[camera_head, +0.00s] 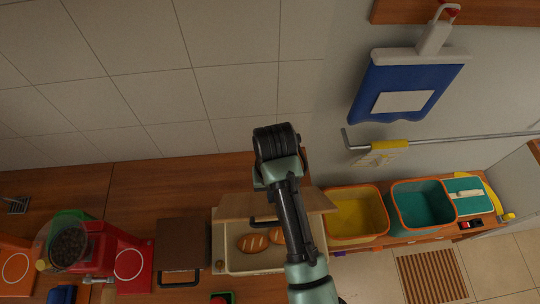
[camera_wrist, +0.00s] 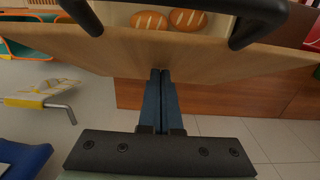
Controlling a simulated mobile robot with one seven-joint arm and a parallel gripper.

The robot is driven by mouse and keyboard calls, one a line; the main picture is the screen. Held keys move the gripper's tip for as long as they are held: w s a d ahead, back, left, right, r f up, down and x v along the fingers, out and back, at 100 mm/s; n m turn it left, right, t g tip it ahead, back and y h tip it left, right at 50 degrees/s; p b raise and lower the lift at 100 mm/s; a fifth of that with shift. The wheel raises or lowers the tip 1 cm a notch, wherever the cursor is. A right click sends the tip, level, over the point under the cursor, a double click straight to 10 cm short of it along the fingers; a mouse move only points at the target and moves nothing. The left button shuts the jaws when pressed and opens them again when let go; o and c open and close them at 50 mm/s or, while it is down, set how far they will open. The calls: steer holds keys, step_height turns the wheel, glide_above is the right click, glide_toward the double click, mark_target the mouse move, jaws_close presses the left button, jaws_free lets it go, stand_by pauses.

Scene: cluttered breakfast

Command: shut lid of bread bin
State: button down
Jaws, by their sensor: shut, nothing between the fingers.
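The bread bin (camera_head: 232,267) is a cream box on the wooden counter in the head view. Its wooden lid (camera_head: 238,206) is open, with a dark handle (camera_head: 263,224) near its lower edge. Two scored loaves (camera_head: 254,243) lie inside. In the wrist view, the lid (camera_wrist: 105,48) spans the upper part, with the handle (camera_wrist: 92,18) and loaves (camera_wrist: 150,21) beyond. My gripper (camera_wrist: 160,73) is shut and empty, its fingertips at the lid's near edge. I cannot tell whether they touch it. My arm hides part of the bin and lid in the head view.
A yellow bin (camera_head: 355,214) and a teal bin (camera_head: 422,204) stand right of the bread bin. A brown board-like item (camera_head: 183,243) and a red machine (camera_head: 104,250) are left. A rail (camera_head: 450,139) runs along the wall; a blue dustpan-like item (camera_head: 400,82) hangs above.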

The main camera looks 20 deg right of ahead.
steer(key=shift+s+a+f, duration=0.1)
steer(key=shift+s+f, duration=0.25)
steer(key=shift+s, duration=0.25)
steer(key=shift+s+a+f, duration=0.1)
steer(key=shift+s+f, duration=0.2)
steer(key=shift+s, duration=0.25)
steer(key=shift+s+a+f, duration=0.2)
steer(key=shift+s+f, duration=0.65)
steer(key=shift+s, duration=0.15)
steer(key=shift+f, duration=0.1)
steer(key=shift+s+a+f+b, duration=0.2)
steer(key=shift+s+f+b, duration=0.15)
steer(key=shift+s+f, duration=0.55)
steer(key=shift+s+a+f+b, duration=0.1)
steer(key=shift+s+f+b, duration=0.2)
steer(key=shift+f, duration=0.35)
steer(key=shift+s+f+b, duration=0.15)
steer(key=shift+s+f, duration=0.15)
steer(key=shift+f, duration=0.3)
